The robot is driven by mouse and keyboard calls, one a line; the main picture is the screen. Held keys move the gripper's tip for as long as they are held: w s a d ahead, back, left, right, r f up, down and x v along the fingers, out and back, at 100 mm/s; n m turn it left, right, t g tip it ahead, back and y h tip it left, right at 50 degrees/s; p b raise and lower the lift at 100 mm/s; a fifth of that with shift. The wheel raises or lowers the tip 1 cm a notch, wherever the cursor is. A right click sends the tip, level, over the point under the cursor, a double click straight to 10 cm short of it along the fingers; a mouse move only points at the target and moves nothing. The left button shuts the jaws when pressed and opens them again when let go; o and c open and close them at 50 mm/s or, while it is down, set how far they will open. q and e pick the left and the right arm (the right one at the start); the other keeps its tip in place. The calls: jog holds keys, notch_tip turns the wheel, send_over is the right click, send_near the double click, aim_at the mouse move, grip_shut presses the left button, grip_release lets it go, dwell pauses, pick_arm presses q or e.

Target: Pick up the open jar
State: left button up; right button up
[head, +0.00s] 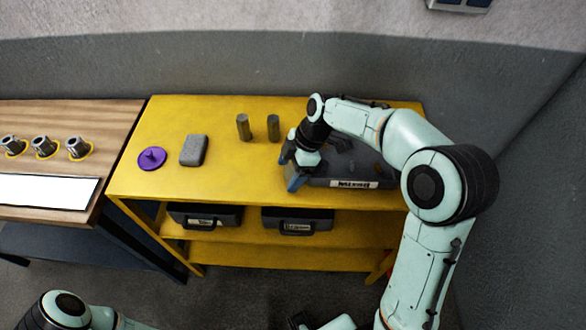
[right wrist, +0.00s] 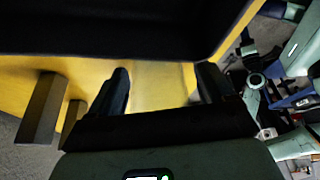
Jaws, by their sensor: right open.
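I cannot make out an open jar in either view. My right gripper (head: 293,172) is over the yellow table (head: 225,180), at the left end of the dark tray labelled "Mixed" (head: 318,183). In the right wrist view its two dark fingers (right wrist: 163,78) are apart, with only bare yellow surface between them. The gripper and wrist hide part of the tray and the table there. A left arm link shows at the bottom left of the head view, but its gripper does not show.
Two dark upright posts (head: 243,127) (head: 273,128) stand left of my right wrist. A grey block (head: 194,150) and a purple knobbed disc (head: 152,159) lie farther left. Dark bins (head: 205,216) (head: 297,220) sit on the shelf below. The table's front left is clear.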

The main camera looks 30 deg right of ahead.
jog(key=c, duration=1)
jog(key=shift+r, duration=0.2)
jog(key=shift+c, duration=0.2)
